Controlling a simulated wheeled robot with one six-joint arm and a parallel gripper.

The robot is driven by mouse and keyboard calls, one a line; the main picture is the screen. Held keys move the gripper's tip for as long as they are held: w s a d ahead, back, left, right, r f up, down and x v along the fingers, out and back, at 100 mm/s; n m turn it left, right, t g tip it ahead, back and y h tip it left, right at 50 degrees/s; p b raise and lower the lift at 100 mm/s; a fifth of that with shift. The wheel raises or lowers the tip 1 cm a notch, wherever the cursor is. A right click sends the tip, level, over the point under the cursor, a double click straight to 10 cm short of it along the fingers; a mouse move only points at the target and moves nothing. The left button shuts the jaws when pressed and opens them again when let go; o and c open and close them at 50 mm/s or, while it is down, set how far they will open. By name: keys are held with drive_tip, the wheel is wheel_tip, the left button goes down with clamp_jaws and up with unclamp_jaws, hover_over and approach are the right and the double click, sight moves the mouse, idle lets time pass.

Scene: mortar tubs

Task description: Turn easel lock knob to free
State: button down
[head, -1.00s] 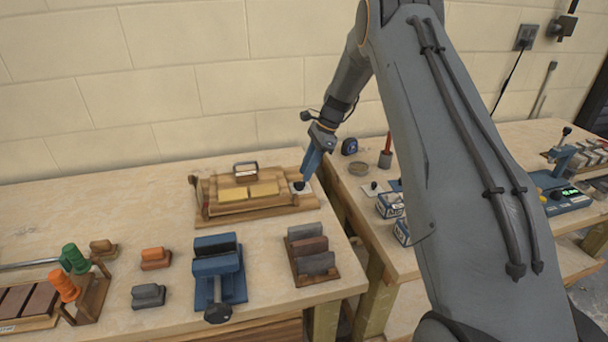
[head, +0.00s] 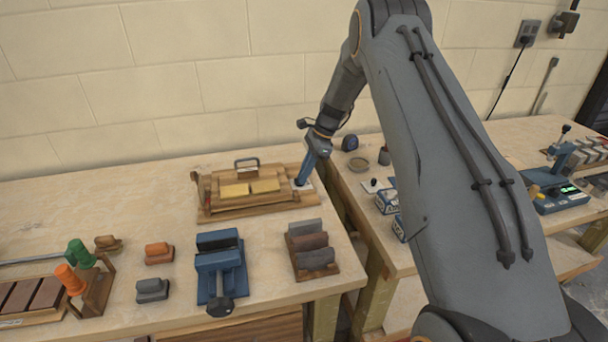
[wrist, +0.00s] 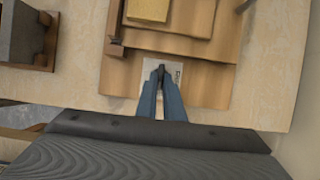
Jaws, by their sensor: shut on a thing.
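My gripper (head: 299,182) points down at this plate. In the wrist view my gripper (wrist: 161,74) has its blue fingers closed together on a small dark knob (wrist: 161,68) over the plate. The fingers hide most of the knob, so I cannot read its turn. The label's text is too small to read.
A blue vise-like fixture (head: 220,270), a rack of dark blocks (head: 312,255) and an orange block (head: 158,253) stand in front of the easel. A gap separates this bench from the right bench (head: 520,145). Free bench surface lies left of the easel.

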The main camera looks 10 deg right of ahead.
drive_tip(key=shift+w+b, duration=0.1)
drive_tip(key=shift+b, duration=0.25)
drive_tip(key=n+b, duration=0.2)
drive_tip(key=n+g+b, duration=0.1)
drive_tip(key=b, duration=0.2)
drive_tip(key=shift+w+f+n, duration=0.2)
drive_tip(key=shift+w+n, duration=0.1)
drive_tip(key=shift+n, duration=0.1)
drive_tip(key=n+b, duration=0.2)
drive_tip(key=n+g+h+b, duration=0.1)
drive_tip(key=b, duration=0.1)
drive_tip(key=n+g+b, duration=0.1)
drive_tip(key=n, duration=0.1)
drive_tip(key=shift+w+a+n+h+b, duration=0.25)
drive_tip(key=shift+n+h+b, duration=0.05)
drive_tip(key=shift+b, duration=0.1)
drive_tip(key=n+b, duration=0.1)
drive_tip(key=n+h+b, duration=0.1)
drive_tip(key=n, duration=0.1)
drive_tip(key=n+g+b, duration=0.1)
drive_tip(key=shift+w+a+r, duration=0.1)
drive_tip(key=shift+a+r, duration=0.05)
drive_tip(key=shift+a, duration=0.1)
drive_tip(key=shift+a+r+n+h+b, duration=0.15)
drive_tip(key=shift+n+h+b, duration=0.65)
drive_tip(key=shift+n, duration=1.5)
drive_tip(key=c, duration=1.9)
unclamp_jaws()
drive_tip(key=shift+o, duration=0.2)
